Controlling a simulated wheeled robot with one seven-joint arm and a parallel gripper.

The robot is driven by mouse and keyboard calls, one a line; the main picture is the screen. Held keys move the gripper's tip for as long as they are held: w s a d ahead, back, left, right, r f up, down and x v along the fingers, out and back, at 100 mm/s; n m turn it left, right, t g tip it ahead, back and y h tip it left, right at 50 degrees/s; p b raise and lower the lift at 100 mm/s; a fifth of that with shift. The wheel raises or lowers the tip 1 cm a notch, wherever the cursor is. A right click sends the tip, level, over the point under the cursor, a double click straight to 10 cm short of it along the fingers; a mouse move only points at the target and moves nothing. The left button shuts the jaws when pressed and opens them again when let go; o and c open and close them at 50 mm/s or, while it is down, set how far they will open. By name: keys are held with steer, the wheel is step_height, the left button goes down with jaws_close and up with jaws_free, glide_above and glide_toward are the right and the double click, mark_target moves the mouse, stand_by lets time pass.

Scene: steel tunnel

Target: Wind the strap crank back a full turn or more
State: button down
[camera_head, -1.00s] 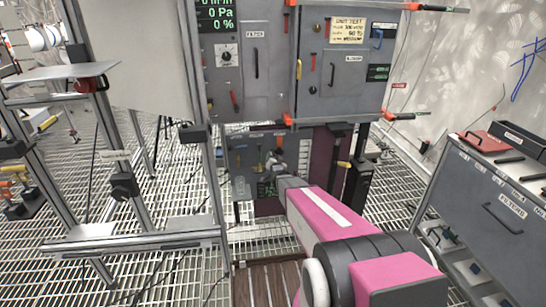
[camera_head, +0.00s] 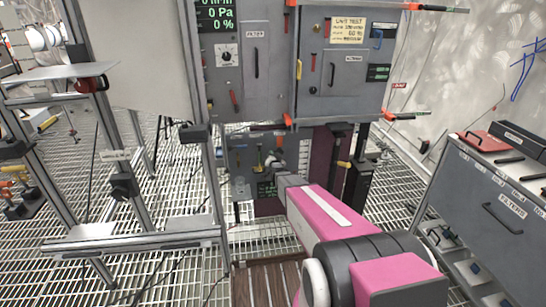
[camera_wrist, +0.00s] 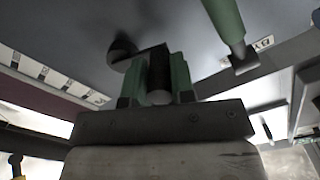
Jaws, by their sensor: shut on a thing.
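In the wrist view my gripper (camera_wrist: 159,80) has its two green fingers closed on a dark cylindrical crank handle (camera_wrist: 159,66). A dark rounded crank arm (camera_wrist: 122,52) joins it to the upper left, against a grey panel (camera_wrist: 80,30). In the head view my pink arm reaches down to the lower grey panel (camera_head: 240,158), and my gripper (camera_head: 270,164) is small there. The crank itself is too small and covered to make out in the head view. No strap can be told apart.
In the wrist view a green handle (camera_wrist: 226,18) hangs near the gripper at the upper right. In the head view a grey cabinet (camera_head: 345,60) stands above the arm. A metal frame (camera_head: 140,240) is at left and a drawer unit (camera_head: 495,200) at right.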

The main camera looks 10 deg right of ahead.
steer(key=n, duration=0.1)
steer(key=f+n, duration=0.1)
steer(key=n, duration=0.1)
steer(key=shift+a+f, duration=0.1)
steer(key=shift+f, duration=0.15)
steer(key=shift+d+f+n, duration=0.3)
steer(key=shift+f+n, duration=0.35)
steer(key=shift+n, duration=1.1)
steer(key=shift+d+f+n, duration=0.25)
steer(key=shift+f+n, duration=0.4)
steer(key=shift+n, duration=1.15)
steer(key=shift+d+f+n, duration=0.3)
steer(key=shift+f+n, duration=0.35)
steer(key=shift+n, duration=1.1)
steer(key=c, duration=1)
jaws_free()
steer(key=shift+s, duration=0.15)
